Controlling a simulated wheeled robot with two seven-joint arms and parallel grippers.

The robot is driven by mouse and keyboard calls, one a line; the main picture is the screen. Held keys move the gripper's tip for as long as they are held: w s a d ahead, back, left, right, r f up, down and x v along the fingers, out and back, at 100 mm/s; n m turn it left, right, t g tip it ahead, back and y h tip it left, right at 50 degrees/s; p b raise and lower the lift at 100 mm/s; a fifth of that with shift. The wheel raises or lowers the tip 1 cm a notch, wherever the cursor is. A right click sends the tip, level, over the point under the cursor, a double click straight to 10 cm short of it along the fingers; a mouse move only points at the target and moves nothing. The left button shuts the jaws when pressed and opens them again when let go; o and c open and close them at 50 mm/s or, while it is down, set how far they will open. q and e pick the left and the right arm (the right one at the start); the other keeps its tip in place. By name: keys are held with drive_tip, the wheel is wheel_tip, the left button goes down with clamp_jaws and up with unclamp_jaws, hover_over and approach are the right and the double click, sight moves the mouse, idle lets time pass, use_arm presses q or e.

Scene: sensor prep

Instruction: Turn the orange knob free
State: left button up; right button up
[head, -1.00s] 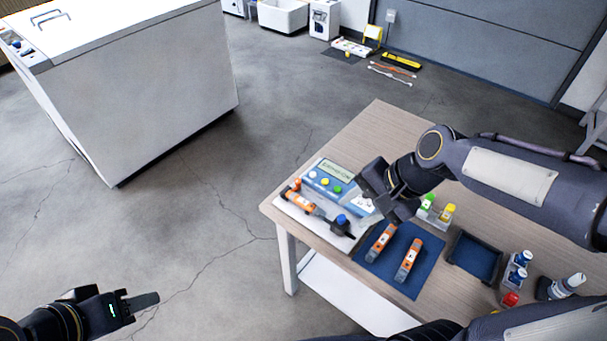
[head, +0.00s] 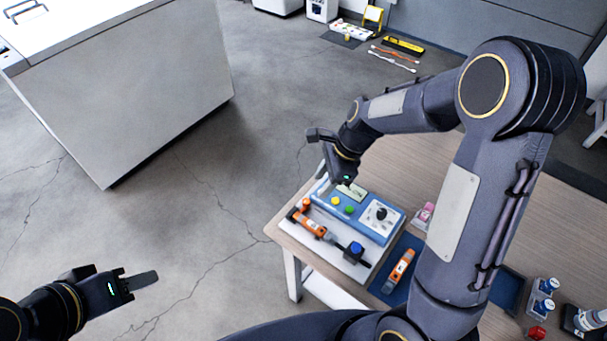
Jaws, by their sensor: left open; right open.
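A small orange knob (head: 305,205) shows at the far-left end of an orange and dark sensor assembly (head: 312,223) on a white board. A dark fixture with a blue knob (head: 356,248) is at its other end. My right gripper (head: 337,182) is open above the far-left edge of the blue meter box, beyond the orange knob and apart from it. Its fingers are partly hidden. My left gripper (head: 138,281) is open and empty over the floor at lower left, well away from the table.
The blue meter box (head: 368,225) with its black dial stands behind the assembly. An orange sensor (head: 398,270) lies on a blue mat. My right arm covers much of the table's middle. Blue-capped bottles (head: 545,286) stand at right.

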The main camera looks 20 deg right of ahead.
sight(307, 201)
drive_tip(key=x, duration=0.8)
drive_tip(key=shift+w+b, duration=0.3)
drive_tip(key=shift+w, duration=0.05)
drive_tip(key=shift+r, duration=0.1)
clamp_jaws()
